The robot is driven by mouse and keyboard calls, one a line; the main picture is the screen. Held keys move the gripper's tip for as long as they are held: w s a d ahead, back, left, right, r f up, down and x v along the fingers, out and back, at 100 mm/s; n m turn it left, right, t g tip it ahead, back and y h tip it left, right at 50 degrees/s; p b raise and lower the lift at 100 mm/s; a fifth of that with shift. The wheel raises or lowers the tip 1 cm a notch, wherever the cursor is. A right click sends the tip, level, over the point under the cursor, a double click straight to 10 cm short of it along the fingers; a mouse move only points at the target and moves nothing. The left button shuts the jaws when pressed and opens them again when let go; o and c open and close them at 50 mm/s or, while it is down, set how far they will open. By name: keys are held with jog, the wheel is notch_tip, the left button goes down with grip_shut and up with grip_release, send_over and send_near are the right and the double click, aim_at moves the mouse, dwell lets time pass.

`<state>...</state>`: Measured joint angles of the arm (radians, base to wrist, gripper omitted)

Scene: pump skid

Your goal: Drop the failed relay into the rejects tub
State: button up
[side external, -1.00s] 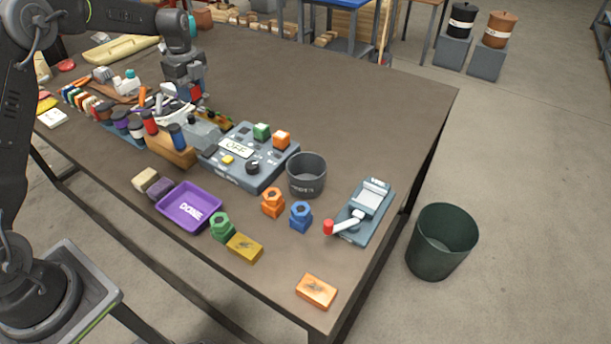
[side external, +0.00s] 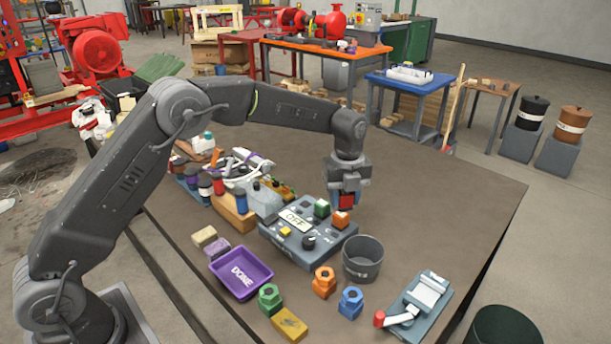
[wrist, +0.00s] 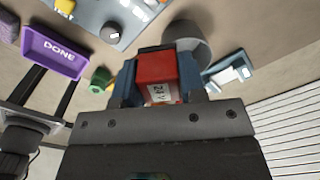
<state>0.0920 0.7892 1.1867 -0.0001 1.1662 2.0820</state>
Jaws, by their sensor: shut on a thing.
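My gripper (side external: 346,190) is shut on the red relay (wrist: 158,70), which carries a "24 V" label in the wrist view. The relay also shows as a small red block in the side view (side external: 349,200). My gripper holds it above the bench, near the far right corner of the OFF control panel (side external: 308,232). The rejects tub (side external: 363,262) is a round dark grey open tub on the bench, right of the panel. It is nearer the side camera than the relay. In the wrist view, the tub (wrist: 188,36) is partly hidden behind the relay.
A purple DONE tray (side external: 240,272), hex-topped pieces and a grey device with a red-knobbed lever (side external: 415,303) lie nearer the camera. Bare bench (side external: 440,215) lies to the right.

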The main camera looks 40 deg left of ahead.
jog(key=s+d+f+m, duration=0.1)
jog(key=d+f, duration=0.3)
jog(key=d, duration=0.4)
jog(key=shift+s+m, duration=0.25)
jog(key=shift+m, duration=0.25)
jog(key=o, duration=0.9)
notch_tip(320, 180, up, 4)
dwell(0.8)
